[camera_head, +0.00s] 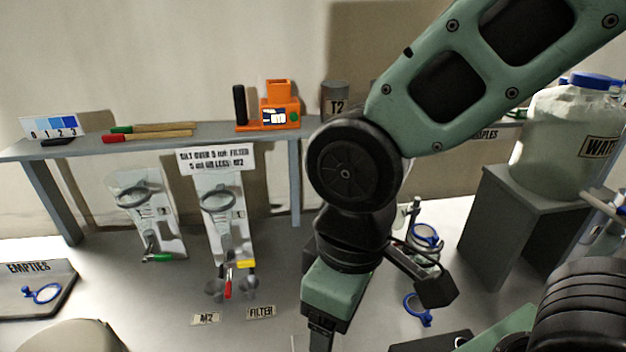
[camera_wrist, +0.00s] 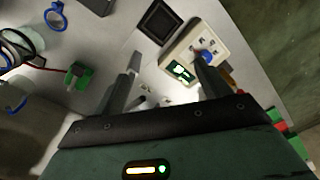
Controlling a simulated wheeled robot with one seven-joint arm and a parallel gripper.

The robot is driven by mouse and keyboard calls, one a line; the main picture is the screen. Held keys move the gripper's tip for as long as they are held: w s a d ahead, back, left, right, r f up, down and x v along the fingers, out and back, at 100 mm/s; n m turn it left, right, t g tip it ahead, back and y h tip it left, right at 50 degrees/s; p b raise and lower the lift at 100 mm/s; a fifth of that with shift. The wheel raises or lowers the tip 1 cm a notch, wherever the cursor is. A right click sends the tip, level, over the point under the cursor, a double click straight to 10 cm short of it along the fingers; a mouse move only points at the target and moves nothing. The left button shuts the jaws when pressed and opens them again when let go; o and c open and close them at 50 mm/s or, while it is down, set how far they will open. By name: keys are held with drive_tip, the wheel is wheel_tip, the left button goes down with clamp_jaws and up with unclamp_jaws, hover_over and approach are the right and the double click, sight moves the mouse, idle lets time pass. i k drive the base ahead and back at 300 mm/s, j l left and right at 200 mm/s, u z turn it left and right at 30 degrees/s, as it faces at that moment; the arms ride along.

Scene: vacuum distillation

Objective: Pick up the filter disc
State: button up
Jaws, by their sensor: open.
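I cannot make out the filter disc for certain in either view. In the wrist view my gripper (camera_wrist: 170,62) is open, with its two dark fingers spread apart. No object is seen held between them. Small pale pieces (camera_wrist: 166,101) lie on the bench between the fingers, too small and bright to identify. In the head view a small label reading FILTER (camera_head: 261,312) lies on the bench beside one reading M2 (camera_head: 206,318), left of my wrist. My arm hides part of the bench there.
Two clear stands (camera_head: 220,205) with round glass parts stand left of my arm, before a grey shelf (camera_head: 215,135). A water carboy (camera_head: 562,145) sits on a grey block at right. The wrist view shows a pale device (camera_wrist: 194,52) with a blue knob beyond my fingers.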

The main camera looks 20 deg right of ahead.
sight(425, 232)
drive_tip(key=k+j+z, duration=0.2)
drive_tip(key=k+z, duration=0.25)
drive_tip(key=j+z, duration=0.3)
drive_tip(key=i+j+z, duration=0.1)
drive_tip(key=z, duration=0.25)
